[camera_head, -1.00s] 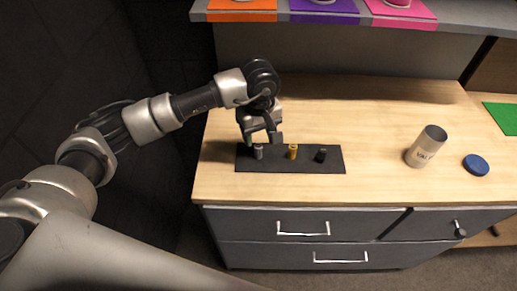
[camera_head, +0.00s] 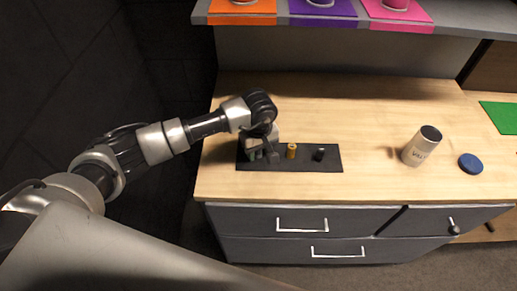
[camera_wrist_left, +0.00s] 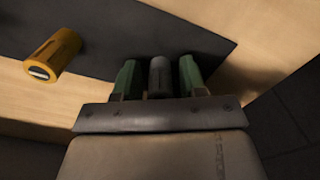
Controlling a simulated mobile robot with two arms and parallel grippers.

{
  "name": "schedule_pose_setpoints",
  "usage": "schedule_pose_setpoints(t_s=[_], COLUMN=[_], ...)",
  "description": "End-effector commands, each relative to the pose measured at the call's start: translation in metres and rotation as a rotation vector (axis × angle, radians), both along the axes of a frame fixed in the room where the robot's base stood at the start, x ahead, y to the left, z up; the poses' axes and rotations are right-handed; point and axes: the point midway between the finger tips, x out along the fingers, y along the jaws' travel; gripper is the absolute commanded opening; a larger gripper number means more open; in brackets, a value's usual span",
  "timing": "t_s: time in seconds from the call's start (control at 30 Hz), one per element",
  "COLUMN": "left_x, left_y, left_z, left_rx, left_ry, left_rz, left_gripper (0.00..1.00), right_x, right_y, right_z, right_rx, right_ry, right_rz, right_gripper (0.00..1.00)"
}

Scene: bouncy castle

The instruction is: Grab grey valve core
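The grey valve core (camera_wrist_left: 160,77) stands on the black mat (camera_head: 300,168). In the left wrist view it is between the two green finger pads of my left gripper (camera_wrist_left: 158,80), with a narrow gap showing on each side. My left gripper (camera_head: 261,155) is open around the core, low over the left end of the mat. In the head view the gripper mostly hides the core. My right gripper is not in view.
A yellow core (camera_head: 291,151) stands just right of my left gripper and also shows in the wrist view (camera_wrist_left: 52,54). A dark core (camera_head: 319,154) stands beyond it. A metal can (camera_head: 421,148) and blue cap (camera_head: 470,164) are farther right on the wooden counter.

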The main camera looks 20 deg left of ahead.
Motion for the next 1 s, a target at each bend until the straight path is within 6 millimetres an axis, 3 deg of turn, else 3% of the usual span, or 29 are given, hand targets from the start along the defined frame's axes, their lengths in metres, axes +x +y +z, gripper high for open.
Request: schedule_pose_setpoints(t_s=[0.03, 0.27, 0.63, 0.87, 1.0], left_x=[0.000, 0.000, 0.001, 0.002, 0.005], left_y=[0.000, 0.000, 0.000, 0.001, -0.032], left_z=[0.000, 0.000, 0.007, 0.040, 0.057], left_rx=[0.000, 0.000, 0.000, 0.000, -0.002], left_ry=[0.000, 0.000, -0.003, -0.008, -0.006], left_rz=[0.000, 0.001, 0.001, -0.001, -0.005], left_gripper=[0.34, 0.01, 0.01, 0.01, 0.01], right_x=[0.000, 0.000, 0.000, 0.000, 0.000], right_y=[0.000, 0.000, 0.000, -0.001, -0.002], right_z=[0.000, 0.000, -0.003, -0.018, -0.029], right_rx=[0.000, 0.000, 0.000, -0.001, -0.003], right_ry=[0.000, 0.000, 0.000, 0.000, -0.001], right_rz=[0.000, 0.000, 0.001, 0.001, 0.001], right_gripper=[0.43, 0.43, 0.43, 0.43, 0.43])
